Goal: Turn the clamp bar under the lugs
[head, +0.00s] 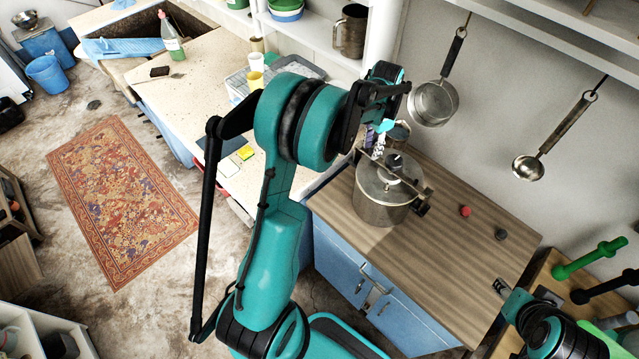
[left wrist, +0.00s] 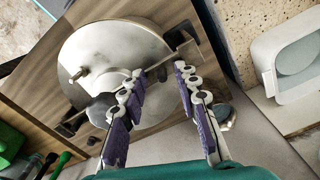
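A steel pot (head: 382,205) with a round lid stands on the wooden counter top. A dark clamp bar (head: 410,184) lies across its lid, with a dark knob (head: 394,161) near the middle. In the left wrist view the lid (left wrist: 103,48) fills the upper left. Dark hooked pieces (left wrist: 181,36) show at the rim at both ends of the bar; I cannot tell whether the bar sits under them. My left gripper (head: 379,148) is above the pot's far side. Its purple-backed fingers (left wrist: 158,76) are apart, over the bar, holding nothing visible. My right gripper (head: 502,287) is low at the right, away from the pot.
A red knob (head: 465,211) and a dark knob (head: 501,234) lie on the counter right of the pot. A pan (head: 433,103) and a ladle (head: 529,168) hang on the wall behind. The counter's right part is mostly clear. A white container (left wrist: 290,60) stands beside the counter.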

